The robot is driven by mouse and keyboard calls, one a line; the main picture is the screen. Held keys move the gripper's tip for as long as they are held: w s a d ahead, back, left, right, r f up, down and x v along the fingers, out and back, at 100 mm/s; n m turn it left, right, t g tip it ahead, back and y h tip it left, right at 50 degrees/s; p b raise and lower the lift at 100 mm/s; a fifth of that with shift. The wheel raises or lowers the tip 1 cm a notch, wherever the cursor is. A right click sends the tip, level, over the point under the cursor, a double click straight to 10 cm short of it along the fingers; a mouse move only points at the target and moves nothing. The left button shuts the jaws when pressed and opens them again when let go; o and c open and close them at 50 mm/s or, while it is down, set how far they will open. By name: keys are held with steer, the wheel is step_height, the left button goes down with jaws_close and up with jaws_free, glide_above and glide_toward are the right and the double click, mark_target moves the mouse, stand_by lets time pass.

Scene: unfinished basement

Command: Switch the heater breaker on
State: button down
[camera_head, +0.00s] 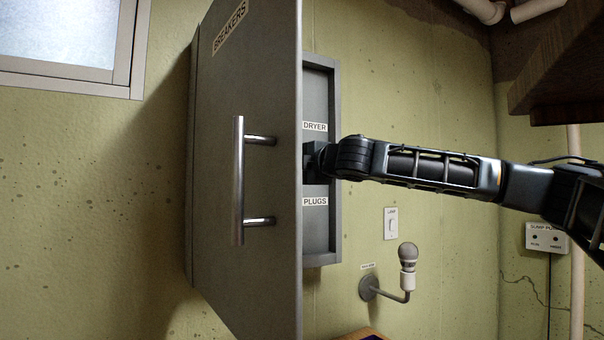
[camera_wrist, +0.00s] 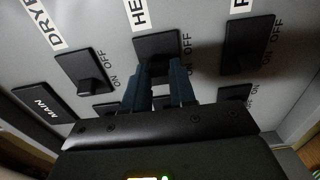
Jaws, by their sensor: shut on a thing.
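The grey breaker box (camera_head: 322,258) hangs on the wall, and its door (camera_head: 212,165) marked BREAKERS stands open towards me. In the wrist view, the heater breaker (camera_wrist: 157,44) is a black plate with a lever, under a label of which only "HE" shows. My gripper (camera_wrist: 160,78) is shut on its lever, one finger on each side. In the head view, my gripper (camera_head: 312,160) is inside the box, partly hidden by the door.
The dryer breaker (camera_wrist: 82,70) is left of the heater one, and another breaker (camera_wrist: 250,42) is right of it. A MAIN switch (camera_wrist: 42,103) is at far left. The door's long handle (camera_head: 238,180) faces left. A bulb (camera_head: 408,256) and wall switch (camera_head: 390,223) are below my arm.

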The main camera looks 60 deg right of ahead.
steer(key=shift+w+a+f+m+g+h+b, duration=0.1)
steer(key=shift+w+a+m+g+h+b, duration=0.2)
steer(key=shift+m+g+h+b, duration=0.45)
steer(key=shift+w+a+m+g+h+b, duration=0.35)
steer(key=shift+m+g+h+b, duration=0.1)
steer(key=shift+m+g+h, duration=0.65)
steer(key=shift+w+a+f+m+g+h+b, duration=0.1)
steer(key=shift+w+a+m+g+h+b, duration=0.2)
steer(key=shift+m+g+h+b, duration=0.6)
steer(key=shift+r+h, duration=0.1)
steer(key=shift+h, duration=0.15)
steer(key=c, duration=0.9)
jaws_free()
steer(key=shift+s+a, duration=0.1)
steer(key=b+v, duration=0.1)
steer(key=v, duration=0.6)
steer(key=shift+s+a, duration=0.15)
steer(key=shift+a, duration=0.1)
steer(key=shift+s, duration=0.1)
